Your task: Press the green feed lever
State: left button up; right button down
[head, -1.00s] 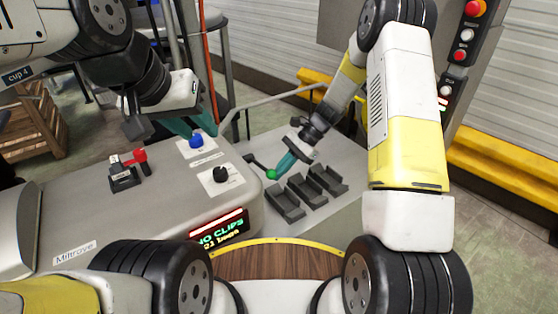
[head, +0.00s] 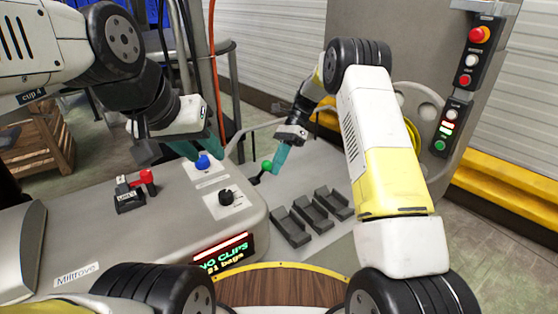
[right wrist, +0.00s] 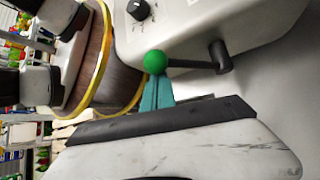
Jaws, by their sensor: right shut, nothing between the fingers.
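The green feed lever is a black rod with a green ball knob (head: 267,165) at the right end of the grey machine. The rod rises from its pivot to the knob. My right gripper (head: 276,168) is shut and empty, its teal fingertips right by the knob. In the right wrist view the knob (right wrist: 155,62) sits at the tips of the shut teal fingers (right wrist: 156,88); I cannot tell whether they touch. My left gripper (head: 194,150) hangs by the blue button (head: 203,162); its finger opening is unclear.
A black dial (head: 226,198), a red-handled part (head: 146,177) and a lit display reading NO CLIPS (head: 222,253) are on the machine. Several dark trays (head: 312,213) lie right of the lever. A control post (head: 462,85) stands at far right.

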jog(key=shift+w+a+r, duration=0.2)
jog(key=shift+w+r, duration=0.05)
dwell(0.4)
jog(key=shift+f, duration=0.1)
jog(key=d+f, duration=0.3)
jog(key=v, duration=0.9)
jog(key=shift+w+a, duration=0.25)
jog(key=shift+w, duration=0.25)
